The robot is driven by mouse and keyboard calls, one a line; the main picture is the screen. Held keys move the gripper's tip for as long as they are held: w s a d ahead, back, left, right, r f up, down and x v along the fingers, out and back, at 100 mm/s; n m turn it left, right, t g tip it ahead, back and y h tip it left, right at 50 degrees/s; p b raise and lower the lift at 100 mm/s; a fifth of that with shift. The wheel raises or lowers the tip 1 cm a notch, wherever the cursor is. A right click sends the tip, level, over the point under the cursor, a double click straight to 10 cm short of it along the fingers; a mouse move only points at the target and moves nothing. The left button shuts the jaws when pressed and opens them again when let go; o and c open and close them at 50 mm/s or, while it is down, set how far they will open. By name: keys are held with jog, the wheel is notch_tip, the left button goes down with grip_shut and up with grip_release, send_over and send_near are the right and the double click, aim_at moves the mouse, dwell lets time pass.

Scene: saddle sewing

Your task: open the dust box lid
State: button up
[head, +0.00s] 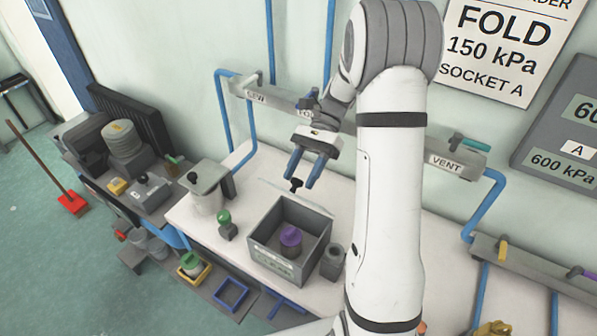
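The grey open-topped box (262,258) stands on the white bench in the middle of the view, with a label on its front wall. A purple-topped round item (290,238) is inside it. A thin pale panel (318,207), which looks like its lid, shows at the box's back edge, raised off the opening. A small black T-shaped knob (296,184) is at this panel's upper edge. My gripper (300,182) points down above the back of the box. Its two blue fingers are apart, with the knob near their tips. Contact with the knob cannot be made out.
A lidded grey canister (208,190) and a green-knobbed item (226,224) stand left of the box. A grey rail (270,97) with valves runs along the wall behind. My arm hides the bench at right.

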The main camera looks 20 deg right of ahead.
jog(key=b+v, duration=0.1)
jog(key=v, duration=0.6)
jog(key=shift+w+d+r+b, duration=0.2)
jog(key=shift+w+d+b, duration=0.05)
jog(key=shift+b, duration=0.1)
